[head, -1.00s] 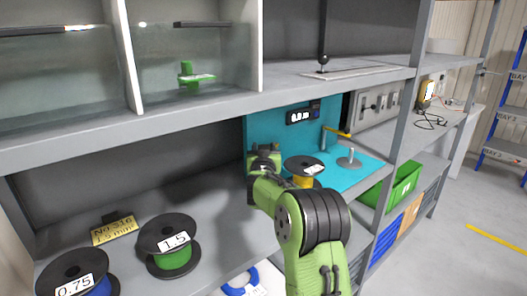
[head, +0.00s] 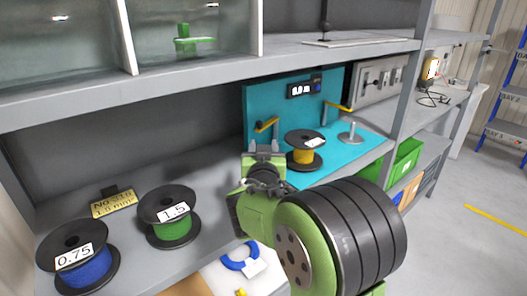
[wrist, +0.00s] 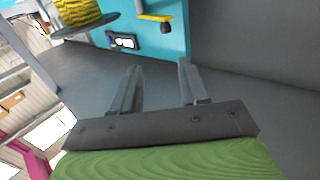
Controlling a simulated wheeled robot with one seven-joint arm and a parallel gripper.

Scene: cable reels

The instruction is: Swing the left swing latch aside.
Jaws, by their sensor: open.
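The left swing latch (head: 266,124) is a yellow bar on a post at the left of the teal station. It also shows in the upper part of the wrist view (wrist: 154,18), with a dark knob at its end. The right swing latch (head: 339,106) is a similar yellow bar farther right. My gripper (head: 264,158) is just in front of and below the left latch in the head view, apart from it. In the wrist view my gripper (wrist: 159,64) has its two fingers spread with nothing between them.
A black reel with yellow cable (head: 305,153) stands on the teal base, right of my gripper. A bare spindle (head: 350,133) stands beyond it. Reels of green (head: 170,228) and blue cable (head: 86,270) stand on the shelf at left. The upper shelf edge (head: 200,82) runs above.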

